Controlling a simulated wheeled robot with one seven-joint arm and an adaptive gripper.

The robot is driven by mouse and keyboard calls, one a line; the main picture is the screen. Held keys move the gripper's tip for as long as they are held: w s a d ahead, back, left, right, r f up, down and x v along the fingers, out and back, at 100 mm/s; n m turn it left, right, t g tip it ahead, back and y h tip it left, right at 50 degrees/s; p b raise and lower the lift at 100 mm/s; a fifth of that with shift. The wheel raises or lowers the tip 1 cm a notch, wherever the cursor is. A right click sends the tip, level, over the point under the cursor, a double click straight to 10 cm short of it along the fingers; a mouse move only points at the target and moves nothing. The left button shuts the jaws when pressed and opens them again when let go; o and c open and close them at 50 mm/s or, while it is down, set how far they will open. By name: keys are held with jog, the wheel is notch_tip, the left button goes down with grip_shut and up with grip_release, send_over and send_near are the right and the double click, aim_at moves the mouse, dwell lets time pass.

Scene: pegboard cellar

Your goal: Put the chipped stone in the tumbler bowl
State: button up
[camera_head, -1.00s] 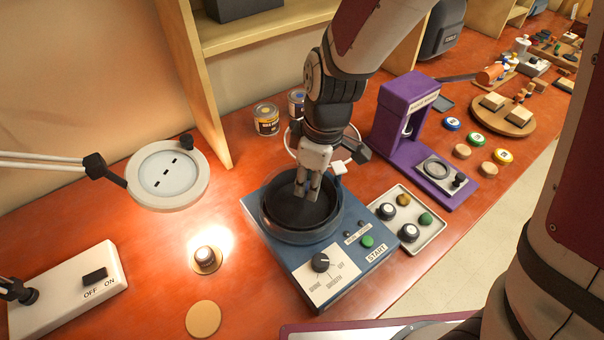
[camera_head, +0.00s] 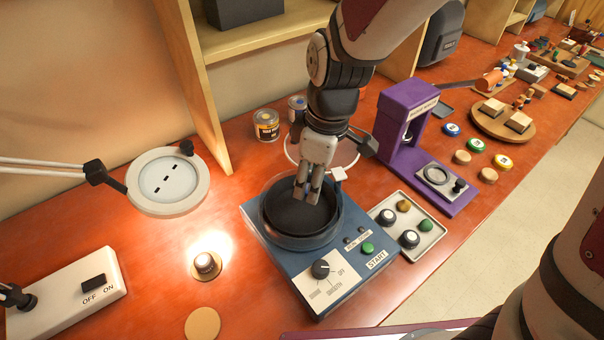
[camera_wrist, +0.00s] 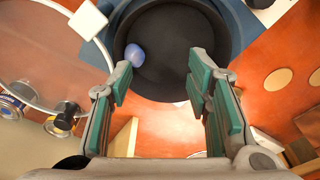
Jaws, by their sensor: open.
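The tumbler bowl (camera_head: 336,232) is dark inside with a clear rim, set on a blue machine. It also shows in the wrist view (camera_wrist: 180,50). A smooth, pale bluish-violet stone (camera_wrist: 134,55) lies in the bowl near its left side in the wrist view. I cannot make out a chip on it. The head view does not show this stone. My gripper (camera_head: 308,200) points down over the bowl. Its green-padded fingers (camera_wrist: 160,88) are spread apart with nothing between them, and the stone lies beyond the left finger.
The blue machine (camera_head: 300,275) has a knob and a green start button. A purple press (camera_head: 400,110) stands behind the tray. A clear ring is behind the gripper.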

notch_tip(320, 180, up, 8)
jog(key=shift+s+d+r, duration=0.2)
jog(key=shift+d+r, duration=0.05)
jog(key=shift+d, duration=0.2)
jog(key=s+d+r+m+t, duration=0.2)
jog(key=s+d+r+m, duration=0.2)
jog(key=s+d+m, duration=0.1)
jog(key=s+d+r+m+t+h, duration=0.1)
jog(key=s+d+r+m+t, duration=0.1)
jog(key=s+d+r+m, duration=0.3)
jog(key=shift+s+d+r+m+t, duration=0.35)
jog(key=shift+s+d+m, duration=0.4)
jog(key=shift+d+m, duration=1.3)
jog(key=shift+d+f+n, duration=0.1)
jog(key=shift+d+n, duration=0.15)
